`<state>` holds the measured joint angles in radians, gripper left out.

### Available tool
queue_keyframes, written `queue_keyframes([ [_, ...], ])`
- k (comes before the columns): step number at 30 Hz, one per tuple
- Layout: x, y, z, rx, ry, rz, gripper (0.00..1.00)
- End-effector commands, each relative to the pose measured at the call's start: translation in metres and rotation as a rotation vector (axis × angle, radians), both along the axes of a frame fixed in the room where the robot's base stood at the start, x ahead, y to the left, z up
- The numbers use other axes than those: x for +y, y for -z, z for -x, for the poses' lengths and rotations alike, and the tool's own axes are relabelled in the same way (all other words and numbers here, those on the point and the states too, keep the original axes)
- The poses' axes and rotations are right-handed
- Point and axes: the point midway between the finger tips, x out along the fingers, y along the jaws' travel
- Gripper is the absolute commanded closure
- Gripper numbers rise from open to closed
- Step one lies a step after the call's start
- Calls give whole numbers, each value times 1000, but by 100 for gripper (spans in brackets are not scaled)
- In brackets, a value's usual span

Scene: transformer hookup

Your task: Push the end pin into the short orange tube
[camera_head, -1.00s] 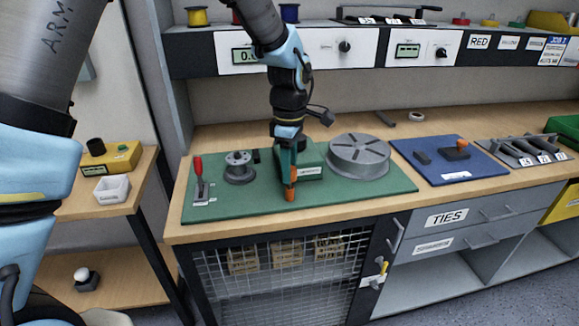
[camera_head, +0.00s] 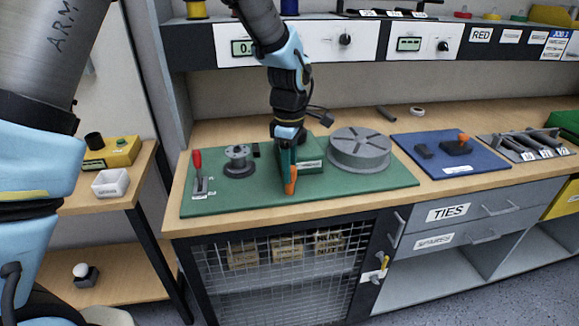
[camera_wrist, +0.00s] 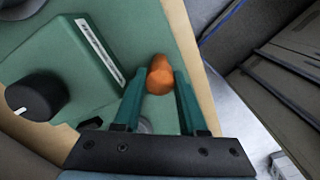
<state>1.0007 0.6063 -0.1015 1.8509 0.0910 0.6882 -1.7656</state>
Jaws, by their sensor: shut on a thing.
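My gripper (camera_head: 290,178) points down over the front part of the green mat (camera_head: 237,204). Its teal fingers are shut on an orange piece (camera_head: 291,184). In the wrist view the orange piece (camera_wrist: 159,76) sits between the fingertips, rounded and in two joined lobes. I cannot tell whether it is the end pin, the short orange tube or both together. Another small orange piece (camera_head: 464,139) stands on a dark block (camera_head: 455,148) on the blue mat (camera_head: 462,167), to the right.
Beside my gripper stands a green box (camera_head: 311,163) with a label and dark knob (camera_wrist: 34,97). A grey slotted turntable (camera_head: 359,149) is to its right; a grey spool (camera_head: 239,161) and red-handled lever (camera_head: 198,170) are to its left. The bench's front edge (camera_head: 330,208) is close.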

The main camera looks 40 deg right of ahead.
Motion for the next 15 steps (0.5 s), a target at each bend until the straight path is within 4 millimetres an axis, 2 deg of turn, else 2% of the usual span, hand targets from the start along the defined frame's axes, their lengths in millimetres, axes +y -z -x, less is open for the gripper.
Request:
queue_keyframes([
  [6, 0, 2, 0, 0, 0, 0, 100],
  [7, 0, 2, 0, 0, 0, 0, 56],
  [15, 0, 2, 0, 0, 0, 0, 25],
])
